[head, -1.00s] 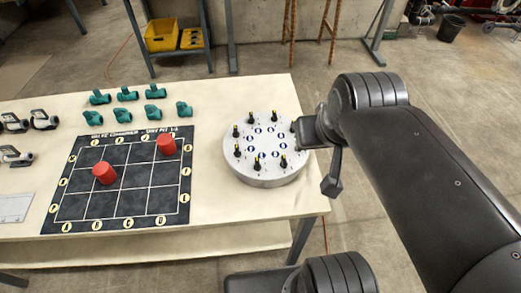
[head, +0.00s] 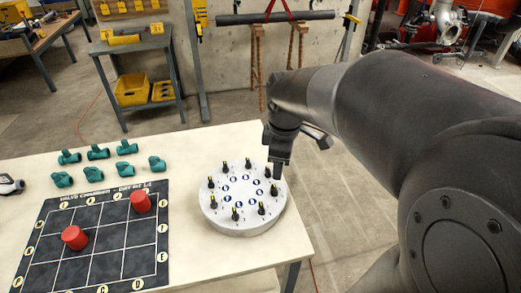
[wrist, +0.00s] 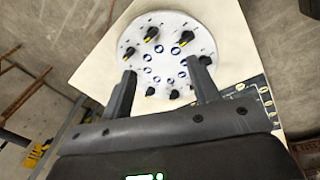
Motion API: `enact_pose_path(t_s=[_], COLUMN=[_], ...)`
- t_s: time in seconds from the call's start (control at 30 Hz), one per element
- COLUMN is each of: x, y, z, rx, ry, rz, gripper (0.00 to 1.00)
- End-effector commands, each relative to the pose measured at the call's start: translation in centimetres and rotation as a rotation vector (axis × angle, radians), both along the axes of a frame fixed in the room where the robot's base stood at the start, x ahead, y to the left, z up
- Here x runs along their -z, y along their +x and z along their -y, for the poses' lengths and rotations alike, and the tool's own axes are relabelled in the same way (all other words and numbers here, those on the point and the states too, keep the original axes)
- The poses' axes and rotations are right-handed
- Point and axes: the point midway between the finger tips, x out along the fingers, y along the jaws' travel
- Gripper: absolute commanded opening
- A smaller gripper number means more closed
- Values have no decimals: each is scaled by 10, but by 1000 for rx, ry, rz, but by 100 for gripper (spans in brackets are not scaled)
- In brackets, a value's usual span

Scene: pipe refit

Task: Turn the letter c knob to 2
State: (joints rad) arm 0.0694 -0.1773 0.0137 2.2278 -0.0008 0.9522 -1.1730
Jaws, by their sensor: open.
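A round white dial plate (head: 241,228) lies on the table. Several black knobs with yellow pointer marks stand around its rim, inside them a ring of dark blue round labels. The labels are too small to read, so I cannot tell which knob is the letter c knob. My gripper (head: 279,172) is over the plate's right edge in the head view, pointing down by a knob there. In the wrist view my gripper (wrist: 163,82) is open, its two fingers apart over the near part of the plate (wrist: 205,38), with nothing held. Whether a finger touches a knob cannot be told.
A dark gridded board (head: 90,240) with two red cylinders lies left of the plate. Several green pipe fittings (head: 98,152) stand behind it. Bare table surrounds the plate; the table's right edge is close by. A blue-grey cart (head: 130,45) stands behind.

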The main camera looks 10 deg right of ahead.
Motion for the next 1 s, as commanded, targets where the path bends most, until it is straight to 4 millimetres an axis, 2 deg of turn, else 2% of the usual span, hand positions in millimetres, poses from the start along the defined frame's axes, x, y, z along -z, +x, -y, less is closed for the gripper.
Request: enact_pose_path(t_s=[0.03, 0.13, 0.33, 0.57, 1.0], x=[10, 26, 45, 62, 139], y=[11, 26, 43, 46, 45], z=[2, 6, 11, 12, 11], rx=[-78, -231, -417, -455, -453], ry=[-8, -18, -20, -19, -19], rz=[-34, -80, -132, -143, -143], gripper=[55, 55, 55, 55, 55])
